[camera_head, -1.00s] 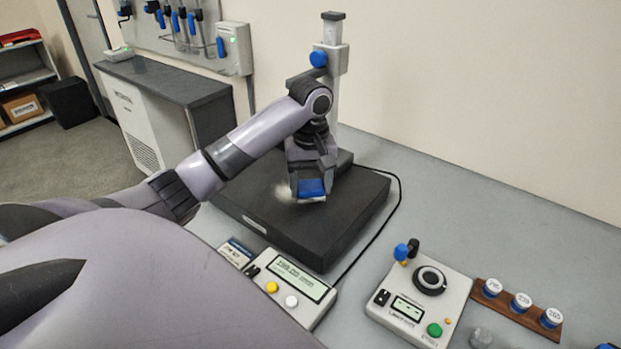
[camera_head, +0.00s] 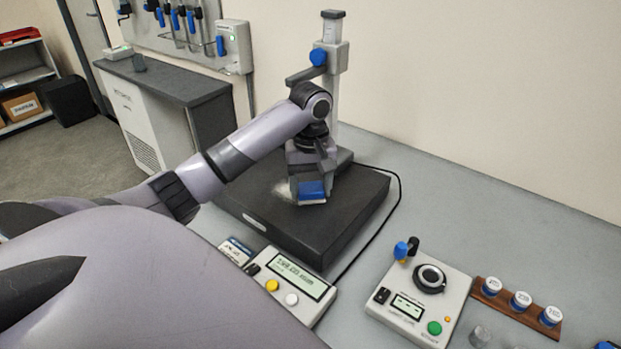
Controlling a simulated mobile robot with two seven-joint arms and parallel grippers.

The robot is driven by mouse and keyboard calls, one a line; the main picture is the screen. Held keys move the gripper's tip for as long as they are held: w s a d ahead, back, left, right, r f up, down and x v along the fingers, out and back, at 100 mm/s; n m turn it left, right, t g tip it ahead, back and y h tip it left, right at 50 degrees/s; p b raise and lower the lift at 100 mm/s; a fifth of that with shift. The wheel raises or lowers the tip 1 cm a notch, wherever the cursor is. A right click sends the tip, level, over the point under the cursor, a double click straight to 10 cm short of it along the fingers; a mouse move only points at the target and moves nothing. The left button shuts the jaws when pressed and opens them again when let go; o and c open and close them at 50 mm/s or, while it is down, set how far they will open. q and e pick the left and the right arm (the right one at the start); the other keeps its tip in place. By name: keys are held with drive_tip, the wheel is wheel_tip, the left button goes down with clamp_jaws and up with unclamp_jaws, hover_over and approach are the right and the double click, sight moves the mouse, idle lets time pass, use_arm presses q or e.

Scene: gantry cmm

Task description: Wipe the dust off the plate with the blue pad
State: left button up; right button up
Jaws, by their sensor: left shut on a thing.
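The dark plate (camera_head: 328,230) is a thick black slab on the grey bench, with a post and column at its back edge. A pale patch of dust (camera_head: 284,189) lies on its top, just left of my left gripper. My left gripper (camera_head: 309,184) points down over the middle of the plate and is shut on the blue pad (camera_head: 312,191). The pad has a pale underside and appears to be at the plate's surface; exact contact cannot be told. The gripper hides part of the plate behind it. My right gripper is not in view.
A readout box (camera_head: 290,287) stands in front of the plate, and a control box (camera_head: 420,303) with knobs stands to the right. A rack of small capped jars (camera_head: 521,301) is farther right. A black cable (camera_head: 398,200) curves around the plate's right side.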

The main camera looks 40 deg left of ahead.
use_arm(q)
drive_tip(key=shift+f, duration=0.45)
